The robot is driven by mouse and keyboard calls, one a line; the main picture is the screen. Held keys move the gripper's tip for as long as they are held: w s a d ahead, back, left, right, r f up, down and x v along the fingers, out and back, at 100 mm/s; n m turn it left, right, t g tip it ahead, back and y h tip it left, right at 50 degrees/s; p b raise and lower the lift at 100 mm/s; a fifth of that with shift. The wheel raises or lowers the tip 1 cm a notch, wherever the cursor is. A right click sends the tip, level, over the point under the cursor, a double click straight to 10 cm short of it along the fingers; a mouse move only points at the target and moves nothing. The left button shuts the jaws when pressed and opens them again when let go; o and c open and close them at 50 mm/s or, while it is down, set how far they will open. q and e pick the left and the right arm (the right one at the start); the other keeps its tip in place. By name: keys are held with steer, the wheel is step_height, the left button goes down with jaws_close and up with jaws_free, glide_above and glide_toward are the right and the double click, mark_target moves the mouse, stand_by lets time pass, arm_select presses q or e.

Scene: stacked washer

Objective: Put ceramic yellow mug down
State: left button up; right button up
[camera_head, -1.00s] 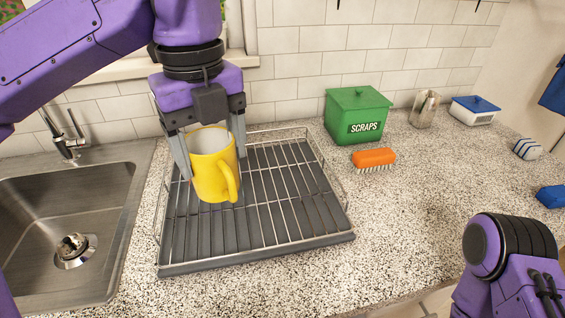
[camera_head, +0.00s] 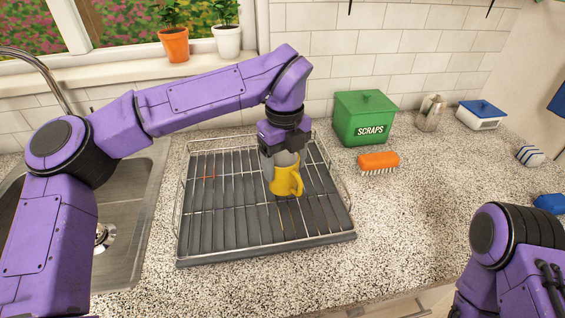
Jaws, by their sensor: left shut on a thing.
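The yellow mug (camera_head: 286,183) is upright at the right-centre part of the dish rack (camera_head: 195,262), with its handle toward the camera and right.
A green scraps bin (camera_head: 363,118) and an orange brush (camera_head: 378,161) stand right of the rack. A sink (camera_head: 125,225) lies left, partly behind my left arm. Potted plants (camera_head: 174,44) stand on the sill. The front right counter is clear.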

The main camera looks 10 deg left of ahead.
arm_select(q)
steer(key=shift+w+f, duration=0.2)
steer(key=shift+f, duration=0.7)
steer(key=shift+s+a, duration=0.1)
steer(key=shift+s, duration=0.05)
steer(key=o, duration=1.2)
steer(key=shift+f, duration=0.15)
steer(key=shift+o, duration=0.2)
steer(key=shift+r, duration=0.4)
step_height(320, 180, up, 12)
steer(key=shift+f+b, duration=0.15)
steer(key=shift+b, duration=0.3)
